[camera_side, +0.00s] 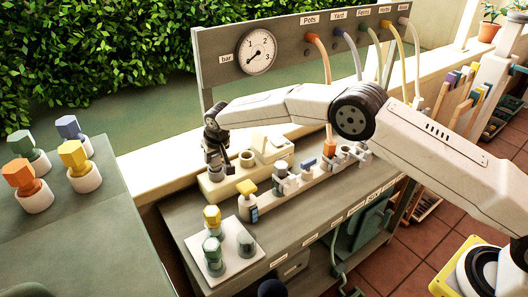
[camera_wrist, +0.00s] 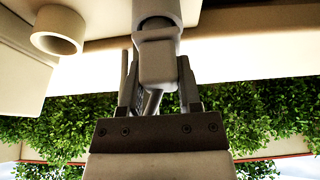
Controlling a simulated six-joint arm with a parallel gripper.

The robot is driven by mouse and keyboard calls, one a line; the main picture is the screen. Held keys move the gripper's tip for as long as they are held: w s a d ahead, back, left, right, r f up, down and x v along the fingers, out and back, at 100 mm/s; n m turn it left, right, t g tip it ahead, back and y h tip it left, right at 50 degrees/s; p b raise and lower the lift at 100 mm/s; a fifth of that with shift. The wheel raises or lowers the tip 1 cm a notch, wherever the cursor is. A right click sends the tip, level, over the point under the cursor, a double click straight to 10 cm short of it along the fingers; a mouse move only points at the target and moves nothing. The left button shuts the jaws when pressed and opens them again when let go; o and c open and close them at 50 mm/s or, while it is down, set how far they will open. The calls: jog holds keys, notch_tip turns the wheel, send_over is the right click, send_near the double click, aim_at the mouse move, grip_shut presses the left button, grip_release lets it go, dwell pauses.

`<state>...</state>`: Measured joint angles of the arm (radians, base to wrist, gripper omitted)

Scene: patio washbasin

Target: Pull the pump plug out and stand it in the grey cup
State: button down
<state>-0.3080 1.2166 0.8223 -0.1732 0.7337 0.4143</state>
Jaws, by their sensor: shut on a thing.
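My gripper (camera_side: 216,160) points down at the left end of a cream pump block (camera_side: 222,188). In the wrist view my gripper (camera_wrist: 156,85) is shut on the grey pump plug (camera_wrist: 157,62), with one finger on each side of it. The plug lines up with a pale round socket (camera_wrist: 157,10); I cannot tell whether it is fully seated. A short grey cup-like cylinder (camera_side: 246,245) stands on the pale tray at the bench's front left; I cannot be sure it is the grey cup.
The tray (camera_side: 222,272) also bears yellow-topped (camera_side: 212,218) and green (camera_side: 213,250) pieces. A yellow-topped bottle (camera_side: 247,199) stands close to the block. An empty collar (camera_wrist: 57,32) is beside the plug. A row of fittings (camera_side: 308,165) runs right. A gauge board (camera_side: 285,50) stands behind.

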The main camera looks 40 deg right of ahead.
jog(key=shift+f, duration=0.55)
jog(key=c, duration=0.6)
grip_release()
jog(key=shift+v, duration=5.5)
jog(key=s+d+r+g, duration=0.1)
jog(key=s+d+r, duration=0.1)
jog(key=s+d, duration=1.1)
jog(key=shift+g, duration=0.5)
jog(key=s+d+f, duration=0.1)
jog(key=s+d, duration=0.1)
jog(key=s, duration=0.5)
jog(key=s+d, duration=0.2)
jog(key=s, duration=0.5)
jog(key=s+d+f, duration=0.1)
jog(key=s+d, duration=0.1)
jog(key=s, duration=0.5)
jog(key=shift+f, duration=0.35)
